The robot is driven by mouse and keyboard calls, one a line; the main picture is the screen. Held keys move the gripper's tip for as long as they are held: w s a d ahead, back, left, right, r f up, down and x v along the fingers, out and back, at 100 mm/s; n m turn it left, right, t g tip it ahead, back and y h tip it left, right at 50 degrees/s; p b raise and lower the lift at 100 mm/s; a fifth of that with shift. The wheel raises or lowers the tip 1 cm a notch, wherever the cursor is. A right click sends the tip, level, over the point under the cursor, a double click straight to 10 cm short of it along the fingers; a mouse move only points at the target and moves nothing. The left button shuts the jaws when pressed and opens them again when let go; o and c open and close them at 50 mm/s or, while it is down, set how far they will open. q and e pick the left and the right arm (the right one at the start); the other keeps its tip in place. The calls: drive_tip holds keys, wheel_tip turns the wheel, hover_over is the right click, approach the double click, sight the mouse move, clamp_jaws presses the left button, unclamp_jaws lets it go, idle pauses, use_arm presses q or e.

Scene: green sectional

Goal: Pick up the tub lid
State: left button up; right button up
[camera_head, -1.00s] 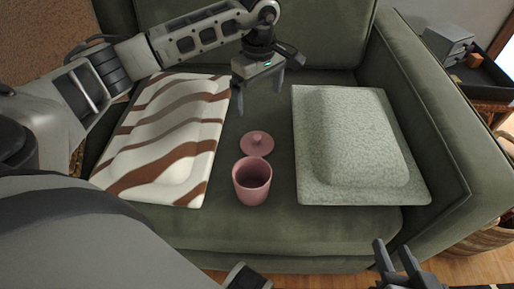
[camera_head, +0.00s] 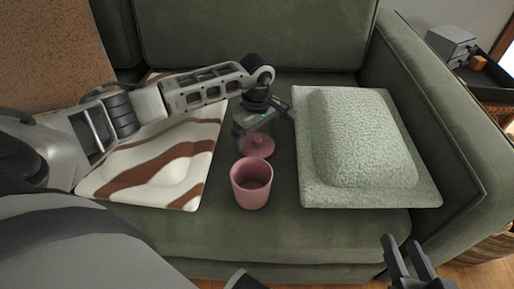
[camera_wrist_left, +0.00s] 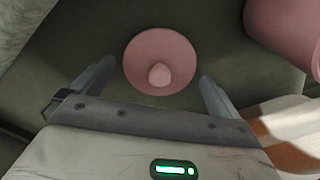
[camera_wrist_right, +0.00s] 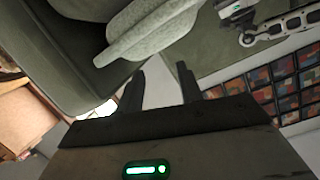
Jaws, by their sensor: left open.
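The pink tub lid (camera_head: 258,146), a round disc with a small knob, lies knob up on the green sofa seat, just behind the open pink tub (camera_head: 252,183). My left gripper (camera_head: 264,141) is open above the lid and partly covers it in the head view. In the left wrist view the lid (camera_wrist_left: 160,62) sits between and a little beyond the two fingers (camera_wrist_left: 152,88), with no visible contact. The tub (camera_wrist_left: 285,35) shows at the upper right there. My right gripper (camera_head: 407,258) is open and empty in front of the sofa; its fingers (camera_wrist_right: 162,85) stand apart.
A brown-and-white striped cushion (camera_head: 165,165) lies left of the tub, partly under my left arm. A pale green cushion (camera_head: 365,145) lies to the right. The sofa armrest (camera_head: 440,130) borders the right side. A dark tray (camera_head: 490,80) stands beyond it.

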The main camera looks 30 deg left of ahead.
use_arm(q)
drive_tip(key=shift+f, duration=0.5)
drive_tip(key=c, duration=0.7)
drive_tip(key=shift+c, duration=0.2)
use_arm(e)
drive_tip(key=shift+w+a+r, duration=0.1)
drive_tip(key=shift+w+r, duration=0.05)
drive_tip(key=shift+r, duration=0.25)
use_arm(q)
drive_tip(key=shift+r, duration=0.1)
